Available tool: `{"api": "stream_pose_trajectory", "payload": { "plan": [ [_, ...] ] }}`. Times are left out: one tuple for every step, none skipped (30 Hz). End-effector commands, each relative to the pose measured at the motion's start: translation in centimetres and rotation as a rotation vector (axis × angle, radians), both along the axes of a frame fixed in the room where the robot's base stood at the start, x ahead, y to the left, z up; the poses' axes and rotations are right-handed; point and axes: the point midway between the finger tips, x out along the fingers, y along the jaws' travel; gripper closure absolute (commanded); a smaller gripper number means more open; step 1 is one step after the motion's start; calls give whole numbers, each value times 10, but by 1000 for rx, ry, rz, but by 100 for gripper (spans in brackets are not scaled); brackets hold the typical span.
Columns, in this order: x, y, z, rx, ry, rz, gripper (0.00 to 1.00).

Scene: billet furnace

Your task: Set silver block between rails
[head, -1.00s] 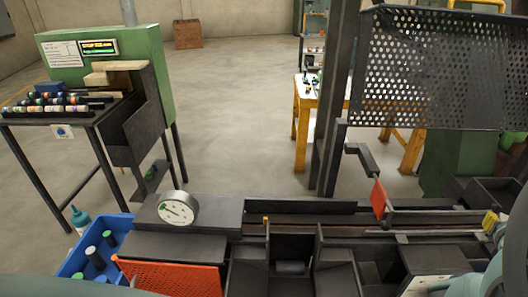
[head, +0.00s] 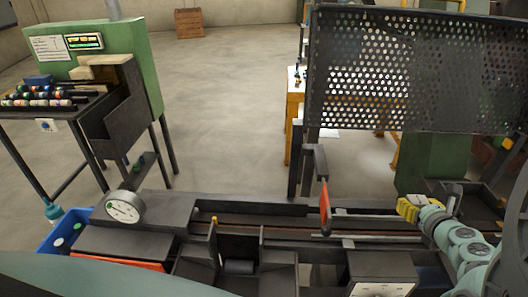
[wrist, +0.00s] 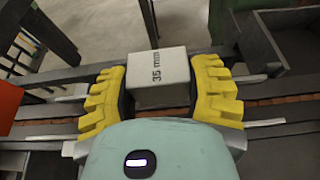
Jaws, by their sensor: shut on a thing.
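In the head view my gripper (head: 410,208) is over the right part of the machine bed; I cannot make out the block there. The rails (head: 270,212) are long dark edges along a channel with a reddish-brown floor (wrist: 58,130). In the wrist view the channel runs crosswise behind my fingers. The block's height above it is unclear.
An orange flag (head: 325,207) hangs from a dark bracket left of my gripper. A perforated screen (head: 415,70) stands behind. Thin metal rods (wrist: 262,124) lie beside the channel. A dark bin (wrist: 270,40) is at upper right. A dial gauge (head: 125,207) is at left.

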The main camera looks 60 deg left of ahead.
Motion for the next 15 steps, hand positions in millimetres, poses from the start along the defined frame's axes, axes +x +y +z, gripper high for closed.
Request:
{"api": "stream_pose_trajectory", "payload": {
  "plan": [
    [1, 0, -8, 1, 0, -1, 91],
    [0, 0, -10, 2, -1, -1, 91],
    [1, 0, -14, 2, 0, -2, 91],
    [1, 0, -17, 1, 0, -3, 91],
    [1, 0, -20, 1, 0, -3, 91],
    [1, -1, -24, 1, 0, -4, 91],
    [1, -1, -27, 1, 0, -4, 91],
    [1, -1, -30, 0, -1, -4, 91],
    [1, -1, -34, 0, -1, -4, 91],
    [1, -1, -36, 1, 0, -4, 91],
    [1, -1, -39, 1, 0, -4, 91],
    [1, -1, -43, 1, 0, -4, 91],
    [1, -1, -46, 2, 0, -5, 91],
    [1, 0, -49, 0, -2, -3, 91],
    [1, 0, -52, -1, -1, -1, 91]
  ]
}}
